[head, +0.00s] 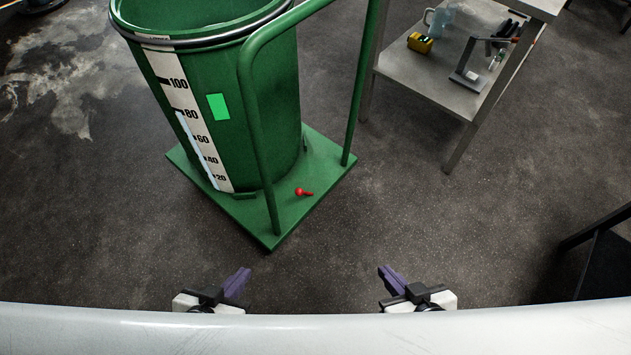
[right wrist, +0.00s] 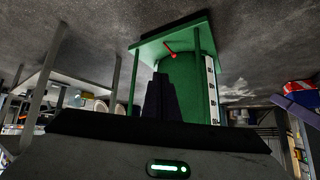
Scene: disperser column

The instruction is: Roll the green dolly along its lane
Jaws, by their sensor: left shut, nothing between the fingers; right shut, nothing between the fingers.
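The green dolly (head: 325,180) stands on the dark floor ahead of me in the head view, turned at an angle. It carries a large open green drum (head: 265,110) with a white number scale on its side. A green tube handle (head: 257,130) rises from its near right side. A red knob or lever (head: 304,192) sits on its deck. My left gripper (head: 240,278) and right gripper (head: 388,275) are both shut and empty, in front of the dolly and apart from it. The right wrist view shows the dolly (right wrist: 180,38) upside down beyond the right gripper's dark fingers (right wrist: 161,98).
A grey metal table (head: 440,75) stands right of the dolly, with a yellow device (head: 420,43), a clear jug (head: 438,20) and a stand on its lower shelf. A dark frame (head: 600,250) is at the right edge. Floor left of the dolly is mostly clear.

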